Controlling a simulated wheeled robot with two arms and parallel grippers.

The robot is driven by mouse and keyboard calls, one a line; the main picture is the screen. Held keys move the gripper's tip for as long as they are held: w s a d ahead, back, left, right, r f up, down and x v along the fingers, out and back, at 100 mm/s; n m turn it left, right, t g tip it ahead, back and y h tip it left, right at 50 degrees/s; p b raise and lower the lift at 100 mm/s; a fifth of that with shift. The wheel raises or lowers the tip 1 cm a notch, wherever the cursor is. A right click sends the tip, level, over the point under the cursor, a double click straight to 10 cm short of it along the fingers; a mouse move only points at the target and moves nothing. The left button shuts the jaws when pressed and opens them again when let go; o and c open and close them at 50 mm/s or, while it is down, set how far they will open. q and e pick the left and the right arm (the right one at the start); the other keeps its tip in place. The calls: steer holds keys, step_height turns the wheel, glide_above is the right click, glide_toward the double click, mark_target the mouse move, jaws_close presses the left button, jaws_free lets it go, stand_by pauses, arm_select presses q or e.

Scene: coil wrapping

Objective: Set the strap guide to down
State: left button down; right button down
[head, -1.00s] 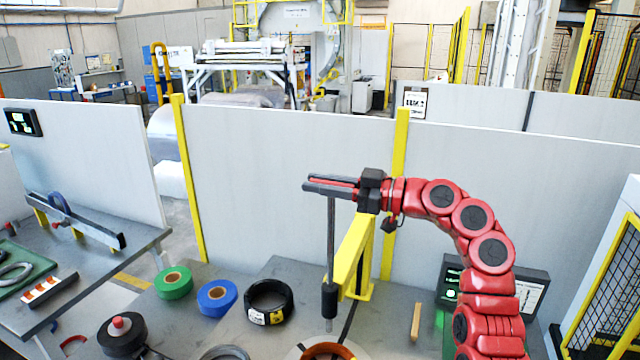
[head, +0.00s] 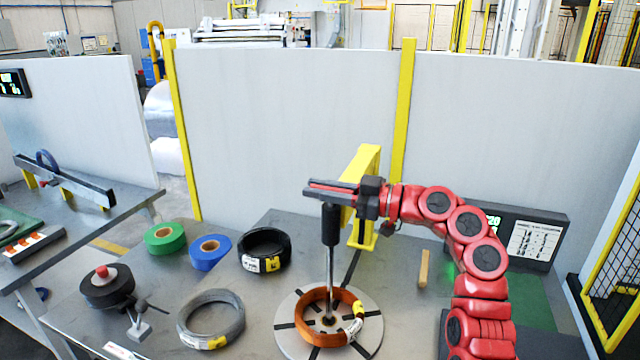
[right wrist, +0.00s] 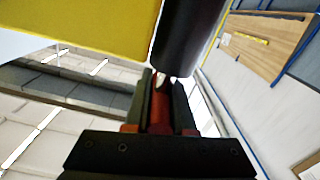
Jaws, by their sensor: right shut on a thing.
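The strap guide is a thin grey vertical rod (head: 329,275) running through a black sleeve (head: 331,224) beside a yellow post (head: 366,165). The rod's lower end reaches into the middle of the copper coil (head: 312,330) on the round turntable (head: 277,333). My right gripper (head: 318,190) is shut at the rod's top, just above the sleeve; its jaws hide what they hold there. The right wrist view shows the fingers (right wrist: 160,92) with a reddish part between them and the black sleeve (right wrist: 188,35) close beyond. My left gripper is out of view.
Green tape (head: 165,238), blue tape (head: 210,251), a black coil (head: 264,249) and a grey coil (head: 211,317) lie left of the turntable.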

steer(key=shift+f, duration=0.55)
steer(key=c, duration=0.8)
jaws_free()
steer(key=shift+o, duration=0.2)
steer(key=shift+r, duration=0.1)
steer(key=shift+d, duration=0.1)
steer(key=shift+s+d, duration=0.1)
steer(key=shift+d, duration=0.25)
steer(key=b+v, duration=0.3)
steer(key=v, duration=1.3)
steer(key=shift+d, duration=0.25)
